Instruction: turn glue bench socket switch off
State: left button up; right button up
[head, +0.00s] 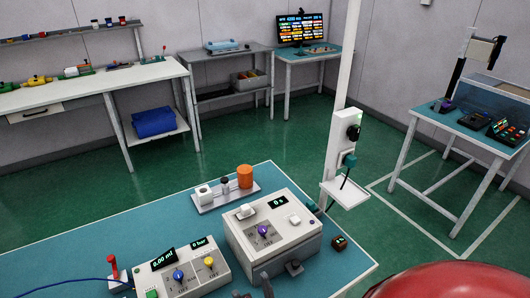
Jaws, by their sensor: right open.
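A white socket box (344,140) is on a white post at the right side of the near bench. A black plug (354,132) and a teal plug (348,160) are on it, and a small green light shows near its top. The switch itself is too small to make out. The near bench (110,240) has a teal top with a dispenser unit (182,272) reading 0.00 ml and 0 bar. My right gripper (254,289) is at the bottom edge, partly cut off, open and well below and left of the socket box. My left gripper is out of view.
A grey-white box unit (273,230) with a purple knob stands on the near bench. Behind it, a small rack (225,198) holds an orange cylinder. A white shelf (346,193) juts out below the socket box. Green floor is open beyond, with another bench (465,130) at right.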

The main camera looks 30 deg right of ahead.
aim_at(353, 131)
jog(key=z, duration=1.6)
